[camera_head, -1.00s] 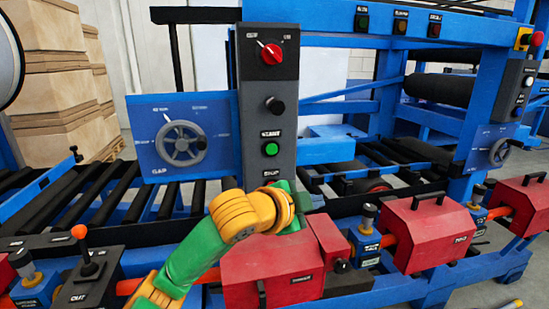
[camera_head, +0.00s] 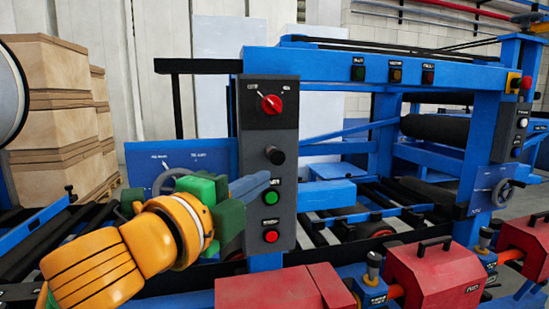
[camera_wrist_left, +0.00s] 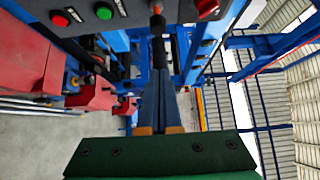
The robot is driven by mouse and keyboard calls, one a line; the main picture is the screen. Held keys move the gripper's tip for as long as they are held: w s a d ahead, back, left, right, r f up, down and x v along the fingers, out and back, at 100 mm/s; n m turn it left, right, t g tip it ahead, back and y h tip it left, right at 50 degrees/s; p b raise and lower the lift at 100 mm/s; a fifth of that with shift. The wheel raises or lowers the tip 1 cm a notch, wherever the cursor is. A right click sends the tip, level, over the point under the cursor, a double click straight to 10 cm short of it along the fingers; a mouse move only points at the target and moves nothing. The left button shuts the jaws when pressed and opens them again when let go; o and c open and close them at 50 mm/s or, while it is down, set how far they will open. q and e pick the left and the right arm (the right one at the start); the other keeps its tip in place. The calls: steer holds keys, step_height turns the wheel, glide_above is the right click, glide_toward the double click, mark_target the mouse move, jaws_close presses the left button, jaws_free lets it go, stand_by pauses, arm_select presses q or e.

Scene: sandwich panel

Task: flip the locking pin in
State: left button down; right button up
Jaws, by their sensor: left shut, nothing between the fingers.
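The grey control panel (camera_head: 268,215) stands upright at the centre of the head view. On it are a red rotary switch (camera_head: 271,104), a protruding black knob (camera_head: 275,155), a green button (camera_head: 271,198) and a red button (camera_head: 271,236). No readable label tells me which part is the locking pin. My left gripper (camera_head: 268,180) is shut and empty, its fingers pointing at the panel between knob and green button. In the left wrist view, the finger tips (camera_wrist_left: 167,70) are just below the black knob (camera_wrist_left: 158,22); contact cannot be told. My right gripper is not in view.
A blue plate with a handwheel (camera_head: 172,180) is partly hidden behind my left gripper. Red boxes (camera_head: 435,275) and a blue block with a knob (camera_head: 373,285) line the front. Stacked cartons (camera_head: 60,120) stand at the left. Rollers lie behind the panel.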

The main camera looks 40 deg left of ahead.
mark_target(275, 163)
arm_select(q)
steer(key=w+a+p, duration=0.1)
steer(key=w, duration=0.2)
steer(key=w+a+p, duration=0.1)
steer(key=w+p, duration=0.1)
steer(key=w, duration=0.1)
steer(key=w+a+p, duration=0.1)
steer(key=w+p, duration=0.1)
steer(key=w, duration=0.1)
steer(key=shift+w+a, duration=0.2)
steer(key=shift+w, duration=0.2)
steer(key=shift+w+a, duration=0.2)
steer(key=shift+a, duration=0.2)
